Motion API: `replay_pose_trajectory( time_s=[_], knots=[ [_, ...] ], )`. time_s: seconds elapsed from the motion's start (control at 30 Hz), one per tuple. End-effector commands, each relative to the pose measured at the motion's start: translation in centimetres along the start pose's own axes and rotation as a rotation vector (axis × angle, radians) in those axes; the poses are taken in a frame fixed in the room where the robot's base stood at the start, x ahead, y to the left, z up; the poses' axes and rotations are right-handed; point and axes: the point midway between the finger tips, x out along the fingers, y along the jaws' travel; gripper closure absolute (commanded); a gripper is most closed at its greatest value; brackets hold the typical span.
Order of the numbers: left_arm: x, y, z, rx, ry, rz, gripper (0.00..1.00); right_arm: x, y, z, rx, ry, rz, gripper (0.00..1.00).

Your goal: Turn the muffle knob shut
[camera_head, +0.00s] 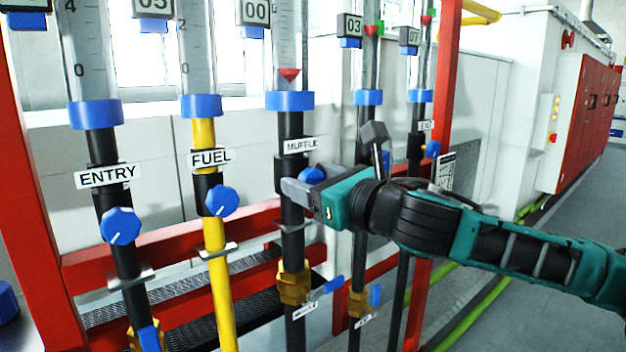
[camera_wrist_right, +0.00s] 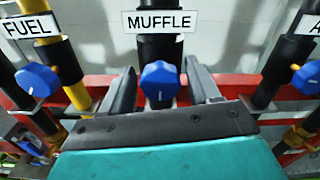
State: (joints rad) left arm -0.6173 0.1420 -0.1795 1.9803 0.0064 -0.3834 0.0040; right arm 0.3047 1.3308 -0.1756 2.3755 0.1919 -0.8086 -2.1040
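The muffle knob is a blue lobed knob (camera_wrist_right: 160,82) with a white pointer line, on the black pipe under the MUFFLE label (camera_wrist_right: 153,20). In the head view the knob (camera_head: 311,175) shows partly behind my right gripper (camera_head: 292,190). In the wrist view my right gripper (camera_wrist_right: 165,90) is open, one finger on each side of the knob, with gaps between the fingers and the knob. I cannot tell how far the fingertips reach along it. The MUFFLE label also shows in the head view (camera_head: 300,146). My left gripper is not in view.
The FUEL knob (camera_head: 222,200) and ENTRY knob (camera_head: 121,226) are on pipes to the left. More pipes stand close on the right, partly behind my right arm. A red frame (camera_head: 38,190) surrounds the pipes. A brass valve (camera_head: 293,284) with a blue lever is below.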

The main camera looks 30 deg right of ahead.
Motion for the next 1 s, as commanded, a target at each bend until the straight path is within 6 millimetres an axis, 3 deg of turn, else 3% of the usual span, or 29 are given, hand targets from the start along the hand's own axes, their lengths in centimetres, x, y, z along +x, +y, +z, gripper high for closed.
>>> replay_pose_trajectory(
  time_s=[0.5, 0.77, 1.0],
  knots=[
    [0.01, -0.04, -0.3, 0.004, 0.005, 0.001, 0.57, -0.01, -0.01, 0.01, 0.0, 0.0, 0.0, 0.87],
    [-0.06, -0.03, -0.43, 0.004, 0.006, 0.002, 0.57, -0.02, -0.02, 0.04, 0.028, 0.001, 0.0, 0.87],
    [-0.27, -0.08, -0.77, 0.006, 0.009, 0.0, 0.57, -0.02, -0.03, 0.09, 0.154, 0.001, 0.001, 0.87]
  ],
)
